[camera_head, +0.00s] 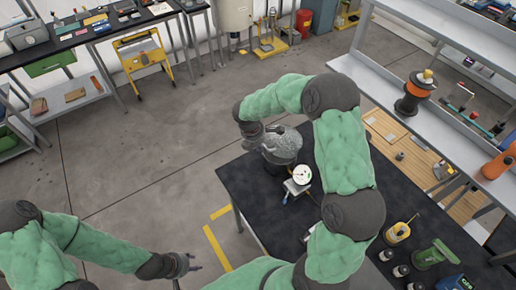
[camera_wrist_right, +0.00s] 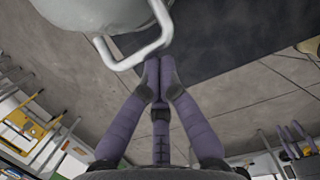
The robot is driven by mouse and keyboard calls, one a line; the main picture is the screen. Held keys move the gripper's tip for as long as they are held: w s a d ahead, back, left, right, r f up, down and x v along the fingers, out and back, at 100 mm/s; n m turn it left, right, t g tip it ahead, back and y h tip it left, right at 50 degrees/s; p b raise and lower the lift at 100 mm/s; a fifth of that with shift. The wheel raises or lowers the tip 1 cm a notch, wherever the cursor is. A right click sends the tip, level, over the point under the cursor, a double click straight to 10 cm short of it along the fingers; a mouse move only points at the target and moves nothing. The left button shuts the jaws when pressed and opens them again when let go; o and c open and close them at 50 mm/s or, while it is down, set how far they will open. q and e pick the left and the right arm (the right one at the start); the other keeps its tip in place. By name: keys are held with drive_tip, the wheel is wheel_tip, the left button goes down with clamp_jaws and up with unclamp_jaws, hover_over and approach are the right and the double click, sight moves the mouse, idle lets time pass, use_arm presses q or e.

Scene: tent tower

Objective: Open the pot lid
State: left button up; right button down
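The grey metal pot (camera_head: 282,146) stands at the far left corner of the black table, its lid on top. My right arm arches over the table, and its gripper (camera_head: 258,137) is at the pot's left side. In the right wrist view the rounded grey surface (camera_wrist_right: 85,12) fills the top left, with a pale bent handle (camera_wrist_right: 140,55). The purple fingers of my right gripper (camera_wrist_right: 160,72) come together just below the handle. No handle shows between them; contact is unclear. My left gripper (camera_head: 192,263) is open and empty over the floor, left of the table.
A small white-topped device (camera_head: 300,176) stands close in front of the pot on the black table (camera_head: 262,207). A shelf rack (camera_head: 440,115) borders the table's right. Floor at the left is open.

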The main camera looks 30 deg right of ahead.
drive_tip(key=d+r+y+p, duration=0.1)
drive_tip(key=d+r+p, duration=0.1)
drive_tip(key=d+r+y+p, duration=0.1)
drive_tip(key=d+r+p, duration=0.1)
drive_tip(key=p, duration=0.1)
drive_tip(key=d+r+y+p, duration=0.1)
drive_tip(key=d+r+p, duration=0.1)
drive_tip(key=r+p, duration=0.1)
drive_tip(key=shift+w+r, duration=0.1)
drive_tip(key=shift+w, duration=0.15)
drive_tip(key=w+d+r, duration=0.1)
drive_tip(key=d+r, duration=0.3)
drive_tip(key=d, duration=1)
drive_tip(key=shift+d+r, duration=0.2)
drive_tip(key=shift+d, duration=0.05)
drive_tip(key=shift+w, duration=0.1)
